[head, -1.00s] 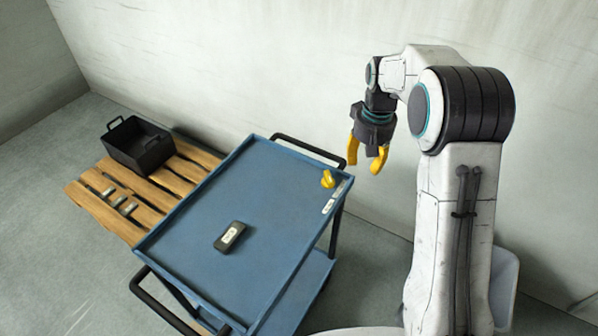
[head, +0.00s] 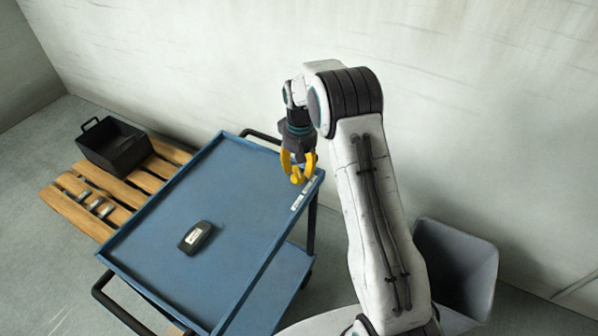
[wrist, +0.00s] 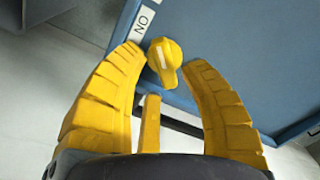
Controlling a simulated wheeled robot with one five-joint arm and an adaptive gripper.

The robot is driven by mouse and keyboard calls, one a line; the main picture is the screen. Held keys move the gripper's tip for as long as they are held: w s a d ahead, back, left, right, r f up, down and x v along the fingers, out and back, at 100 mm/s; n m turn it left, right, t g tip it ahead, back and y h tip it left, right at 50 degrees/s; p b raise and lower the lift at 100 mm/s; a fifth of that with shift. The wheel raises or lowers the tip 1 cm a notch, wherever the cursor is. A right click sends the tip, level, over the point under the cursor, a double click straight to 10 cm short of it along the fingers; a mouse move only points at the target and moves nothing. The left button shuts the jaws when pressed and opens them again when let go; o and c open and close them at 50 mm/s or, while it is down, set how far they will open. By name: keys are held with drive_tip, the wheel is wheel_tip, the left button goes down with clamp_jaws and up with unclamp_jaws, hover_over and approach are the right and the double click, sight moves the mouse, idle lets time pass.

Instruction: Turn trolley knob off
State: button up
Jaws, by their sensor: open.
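The yellow knob (wrist: 163,60) is on the blue trolley (head: 170,225) near its right corner, beside a white label reading "NO" (wrist: 143,21). A white line marks the knob's face, and its pointed end faces down in the wrist view. In the head view the knob (head: 296,178) is partly hidden by my fingers. My gripper (wrist: 168,58) is open, with its yellow fingers on either side of the knob. I cannot tell whether either finger touches it.
A black device (head: 195,238) lies on the trolley top. A black open bin (head: 112,150) and several small metal pieces (head: 92,203) are on a wooden pallet (head: 75,215) at the left. A grey bin (head: 455,265) stands by the wall at the right.

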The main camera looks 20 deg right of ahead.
drive_tip(key=shift+f, duration=1.15)
clamp_jaws()
